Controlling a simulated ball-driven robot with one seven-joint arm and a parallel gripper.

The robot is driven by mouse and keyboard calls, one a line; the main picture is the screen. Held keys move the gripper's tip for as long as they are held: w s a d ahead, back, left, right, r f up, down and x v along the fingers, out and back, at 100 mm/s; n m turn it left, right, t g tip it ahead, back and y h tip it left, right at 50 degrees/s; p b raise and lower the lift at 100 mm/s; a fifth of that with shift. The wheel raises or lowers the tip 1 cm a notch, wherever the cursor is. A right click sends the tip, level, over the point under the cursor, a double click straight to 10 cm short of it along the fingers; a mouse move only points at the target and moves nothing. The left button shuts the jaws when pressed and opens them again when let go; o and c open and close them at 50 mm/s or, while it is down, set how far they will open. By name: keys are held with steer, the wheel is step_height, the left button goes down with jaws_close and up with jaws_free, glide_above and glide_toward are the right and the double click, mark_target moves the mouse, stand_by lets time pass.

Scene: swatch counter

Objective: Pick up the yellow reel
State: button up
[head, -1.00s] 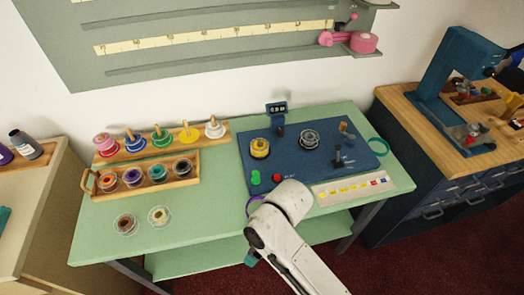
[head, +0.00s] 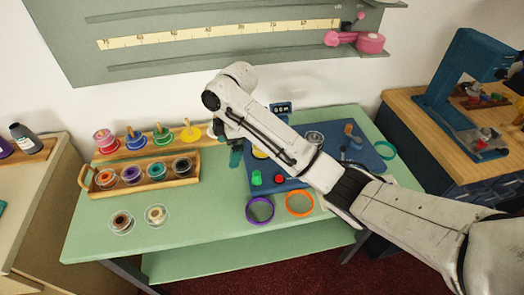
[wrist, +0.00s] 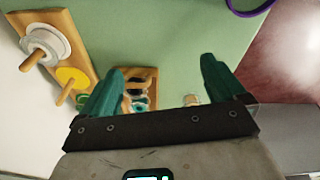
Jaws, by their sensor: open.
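A yellow reel (head: 190,134) sits on a peg of the wooden peg rack at the back of the green table. It also shows in the wrist view (wrist: 74,77) at left, with its peg pointing out, beside the left finger. A second yellow spool (head: 260,154) on the blue panel is mostly hidden behind my arm. My gripper (head: 236,154) has teal fingers, is open and empty, and is to the right of the rack. In the wrist view my gripper (wrist: 158,72) has its fingers apart with nothing between them but background.
The rack also holds pink (head: 105,140), blue (head: 135,140) and green (head: 163,136) reels; a white reel (wrist: 46,42) is beside the yellow one. A wooden tray (head: 90,187) of several spools stands in front. Purple (head: 260,210) and orange (head: 299,203) rings lie near the front edge.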

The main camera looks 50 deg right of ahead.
steer(key=shift+n+g+h, duration=0.7)
steer(key=shift+h, duration=0.2)
steer(key=d+r, duration=0.1)
steer(key=d, duration=0.7)
steer(key=d+r, duration=0.1)
steer(key=d, duration=0.3)
steer(key=shift+s+d+r+b, duration=0.2)
steer(key=shift+s+r+b, duration=0.05)
steer(key=shift+r+b, duration=0.1)
step_height(320, 180, down, 10)
steer(key=shift+s+f+p, duration=0.15)
steer(key=shift+f+p, duration=0.1)
steer(key=shift+p, duration=0.4)
steer(key=c, duration=1.1)
